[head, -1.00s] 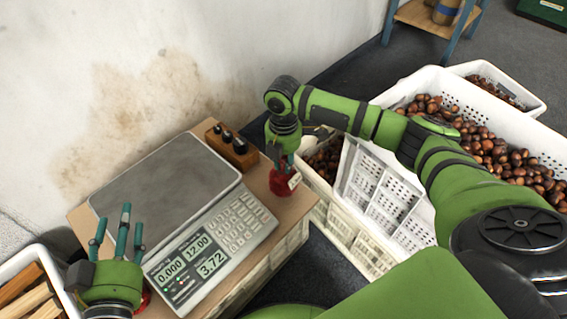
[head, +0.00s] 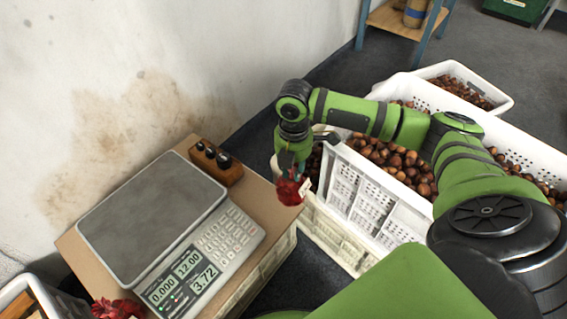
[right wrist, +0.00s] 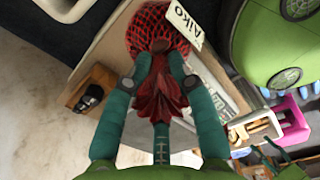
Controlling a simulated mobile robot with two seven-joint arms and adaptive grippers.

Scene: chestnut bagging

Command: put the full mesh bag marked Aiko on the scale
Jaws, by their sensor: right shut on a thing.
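A red mesh bag (head: 289,189) hangs from my right gripper (head: 292,172) near the right edge of the scale's table. In the right wrist view the fingers close on the bag's gathered neck, and the full bag (right wrist: 155,30) carries a white tag (right wrist: 184,24) reading Aiko. The scale (head: 150,215) has a bare grey plate and its display (head: 183,277) shows 0.000, 12.00 and 3.72. My left gripper is not seen.
A wooden block with dark weights (head: 217,165) stands behind the scale. Another red mesh bag (head: 118,309) shows at the table's front left. A white crate (head: 375,195) of chestnuts stands right of the table. A stained wall runs along the back left.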

